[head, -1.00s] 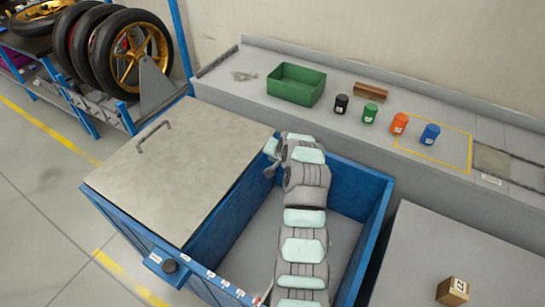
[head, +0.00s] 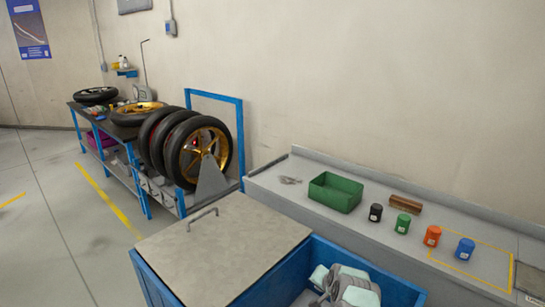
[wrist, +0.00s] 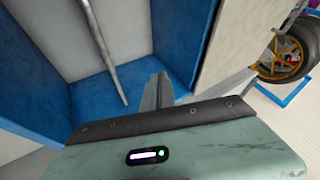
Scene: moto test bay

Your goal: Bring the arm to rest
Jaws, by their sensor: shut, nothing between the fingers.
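My arm (head: 350,287), grey with pale green covers, is folded inside the blue open-topped bin (head: 395,283) at the bottom of the head view. Most of it is cut off by the frame's lower edge. My gripper (wrist: 158,88) shows in the wrist view, its fingers close together with nothing between them. Blue walls of the bin (wrist: 185,40) stand around it, and the fingers appear apart from them. A thin grey rod (wrist: 103,50) shows beyond the fingers; I cannot tell what it is.
A grey lid (head: 220,250) with a handle covers the bin's left part. On the grey bench stand a green tray (head: 335,192), a brown block (head: 405,203), and black (head: 376,212), green (head: 403,223), orange (head: 432,236) and blue (head: 465,248) canisters. Wheels (head: 200,155) stand on a rack behind.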

